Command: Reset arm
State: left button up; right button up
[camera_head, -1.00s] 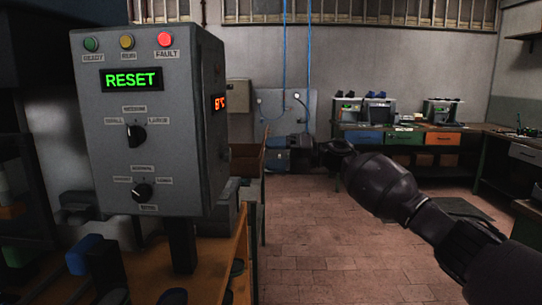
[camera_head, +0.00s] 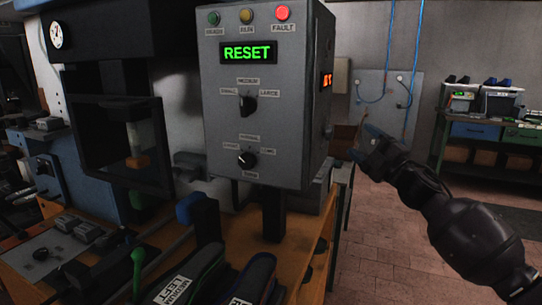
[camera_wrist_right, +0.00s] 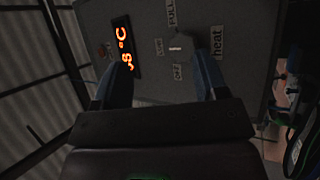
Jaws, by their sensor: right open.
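My right gripper (camera_head: 364,147) is open and empty, beside the right side of the grey control box (camera_head: 260,130). In the right wrist view its two blue fingers (camera_wrist_right: 163,82) stand apart, facing the box's side panel. Between and beyond them is a grey knob (camera_wrist_right: 179,46) with labels FULL, LOW, OFF and heat. An orange °C readout (camera_wrist_right: 124,47) glows next to one finger. The box's front display (camera_head: 248,53) reads RESET in green, and the red FAULT light (camera_head: 283,13) looks lit. My left gripper is out of view.
The press (camera_head: 110,80) with a dial gauge stands left of the box. Dark shoe parts (camera_head: 200,276), one labelled MEDIUM LEFT, lie on the wooden bench at the front. Tiled floor (camera_head: 385,240) is open at the right.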

jog(key=s+d+f+m+g+h, duration=0.1)
jog(key=s+f+m+h, duration=0.55)
jog(key=f, duration=0.75)
jog(key=s+f+m+h, duration=0.3)
jog(key=s+f+m, duration=0.6)
jog(key=f, duration=0.6)
jog(key=s+d+f+m+g+h, duration=0.1)
jog(key=s+f+m+g, duration=0.1)
jog(key=s+f, duration=0.4)
jog(key=s+d+f+m+g+h, duration=0.1)
jog(key=s+f+m+g, duration=0.1)
jog(key=s+f, duration=0.5)
jog(key=s+d+f+m+g+h, duration=0.1)
jog(key=s+f, duration=0.5)
jog(key=s, duration=1)
jog(key=shift+d+f+m+g+h, duration=0.35)
jog(key=shift+d+m+g, duration=0.15)
jog(key=shift+m+g, duration=0.15)
